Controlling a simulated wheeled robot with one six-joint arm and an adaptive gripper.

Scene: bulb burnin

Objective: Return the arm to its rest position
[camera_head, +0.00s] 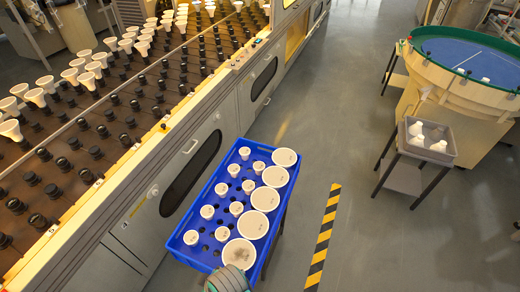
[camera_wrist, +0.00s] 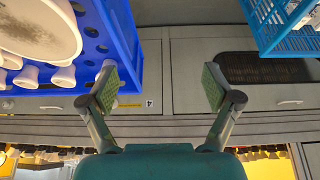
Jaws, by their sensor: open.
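My gripper (camera_wrist: 160,88) is open in the wrist view, with two green-padded fingers spread wide and nothing between them. The blue crate (camera_wrist: 122,40) fills the upper left of that view. The left finger overlaps the crate's edge in the picture; I cannot tell if they touch. A large white bulb with a dark stained face (camera_wrist: 40,25) lies in the crate, with smaller bulbs beside it. In the head view the blue crate (camera_head: 181,240) holds small bulbs and a row of large ones at its right side. The gripper's fingers are not visible there.
A long machine (camera_head: 235,108) with rows of sockets and white bulbs runs along the left. A grey bin (camera_head: 440,157) with white bulbs and a round blue-topped table (camera_head: 465,60) stand right. Striped floor tape (camera_head: 323,240) crosses open floor. Another blue crate (camera_wrist: 285,40) shows upper right.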

